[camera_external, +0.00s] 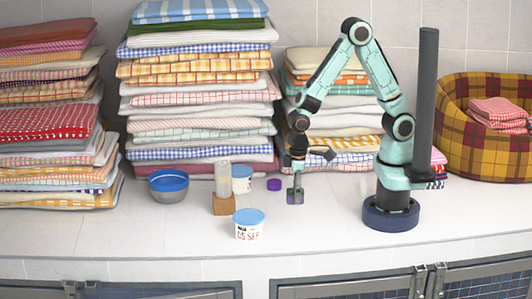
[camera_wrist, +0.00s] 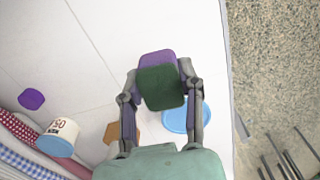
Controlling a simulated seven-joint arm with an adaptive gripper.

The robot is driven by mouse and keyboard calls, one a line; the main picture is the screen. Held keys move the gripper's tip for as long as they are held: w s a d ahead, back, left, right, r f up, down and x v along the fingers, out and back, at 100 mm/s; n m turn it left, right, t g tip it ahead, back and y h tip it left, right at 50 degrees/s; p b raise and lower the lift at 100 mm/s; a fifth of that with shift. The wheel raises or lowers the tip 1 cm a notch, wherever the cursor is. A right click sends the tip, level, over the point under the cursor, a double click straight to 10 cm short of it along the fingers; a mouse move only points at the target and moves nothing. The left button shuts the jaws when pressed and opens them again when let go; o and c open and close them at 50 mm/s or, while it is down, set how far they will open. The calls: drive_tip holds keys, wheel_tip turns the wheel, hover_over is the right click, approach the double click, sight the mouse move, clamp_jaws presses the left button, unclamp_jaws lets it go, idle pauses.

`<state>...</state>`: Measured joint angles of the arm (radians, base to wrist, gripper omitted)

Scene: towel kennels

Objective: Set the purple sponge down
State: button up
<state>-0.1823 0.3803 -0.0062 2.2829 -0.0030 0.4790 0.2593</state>
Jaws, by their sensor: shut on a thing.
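The purple sponge (camera_external: 295,198) has a dark green face and is gripped between the two fingers of my gripper (camera_external: 294,182). In the wrist view the sponge (camera_wrist: 157,57) shows its purple edge and green side between the fingertips (camera_wrist: 160,88). My gripper points down over the white counter, left of my base. The sponge is low near the counter; I cannot tell whether it touches.
A small purple piece (camera_external: 274,184) lies behind and left. A white tub with a blue lid (camera_external: 249,224), a wooden block (camera_external: 223,205), another tub (camera_external: 242,178) and a blue bowl (camera_external: 169,185) stand left. Towel stacks (camera_external: 200,97) line the back; a plaid basket (camera_external: 460,130) stands right.

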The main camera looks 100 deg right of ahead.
drive_tip(key=shift+w+d+m, duration=0.1)
drive_tip(key=shift+d+m, duration=0.05)
drive_tip(key=shift+m, duration=0.45)
drive_tip(key=d+m, duration=0.4)
drive_tip(key=d, duration=0.3)
drive_tip(key=m, duration=1.1)
hover_over(330, 185)
drive_tip(key=w, duration=0.1)
drive_tip(key=f, duration=0.2)
drive_tip(key=shift+m, duration=0.4)
drive_tip(key=f, duration=0.5)
drive_tip(key=s+f, duration=0.1)
drive_tip(key=f, duration=0.1)
drive_tip(key=shift+a+f, duration=0.1)
drive_tip(key=shift+f, duration=0.2)
